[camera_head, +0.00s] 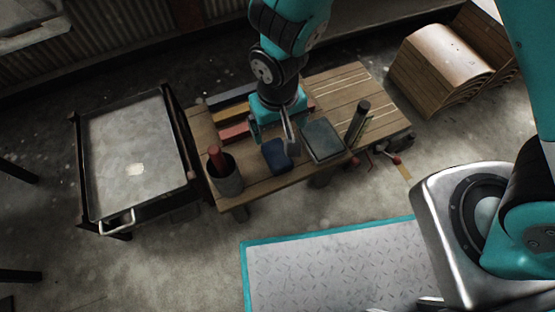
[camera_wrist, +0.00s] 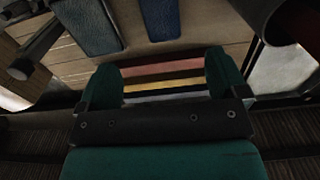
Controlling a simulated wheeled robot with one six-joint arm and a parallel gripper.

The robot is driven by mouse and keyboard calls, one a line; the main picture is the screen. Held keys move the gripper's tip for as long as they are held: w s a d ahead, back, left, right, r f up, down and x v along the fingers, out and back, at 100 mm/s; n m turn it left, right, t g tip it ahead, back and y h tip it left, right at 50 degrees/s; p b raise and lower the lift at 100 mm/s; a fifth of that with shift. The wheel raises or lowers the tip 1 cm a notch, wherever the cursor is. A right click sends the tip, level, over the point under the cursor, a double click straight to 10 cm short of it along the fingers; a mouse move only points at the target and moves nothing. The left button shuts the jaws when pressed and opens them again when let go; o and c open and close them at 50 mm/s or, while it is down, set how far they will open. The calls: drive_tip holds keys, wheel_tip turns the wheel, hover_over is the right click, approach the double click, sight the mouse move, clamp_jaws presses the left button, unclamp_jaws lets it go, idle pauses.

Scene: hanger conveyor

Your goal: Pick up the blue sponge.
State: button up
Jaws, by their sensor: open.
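The blue sponge (camera_head: 274,154) lies on the wooden table (camera_head: 262,187), near its front edge, left of a grey-blue flat tray-like thing (camera_head: 321,140). In the wrist view the sponge (camera_wrist: 160,18) shows at the top middle, beyond the fingertips. My gripper (camera_head: 271,135) is over the table, just behind the sponge in the head view. Its two teal fingers (camera_wrist: 166,78) are apart with nothing between them. The height of the fingers above the table is hard to tell.
A grey cup (camera_head: 227,182) with a red-topped thing stands left of the sponge. Coloured bars (camera_head: 233,132) lie behind it. A dark upright cylinder (camera_head: 358,118) stands at right. A grey-topped cart (camera_head: 135,150) is beside the table. Curved wooden pieces (camera_head: 440,65) stand at back right.

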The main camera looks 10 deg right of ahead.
sight(277, 153)
wheel_tip(277, 153, down, 9)
drive_tip(key=b, duration=0.4)
drive_tip(key=shift+r, duration=0.1)
drive_tip(key=f+b, duration=0.4)
drive_tip(key=f, duration=0.1)
drive_tip(key=shift+w+a+f, duration=0.1)
drive_tip(key=shift+w+f, duration=0.05)
drive_tip(key=shift+w, duration=0.05)
drive_tip(key=c, duration=1.1)
drive_tip(key=shift+o, duration=0.2)
drive_tip(key=shift+r, duration=0.2)
wheel_tip(277, 153, up, 20)
drive_tip(key=p, duration=1)
drive_tip(key=shift+f, duration=0.1)
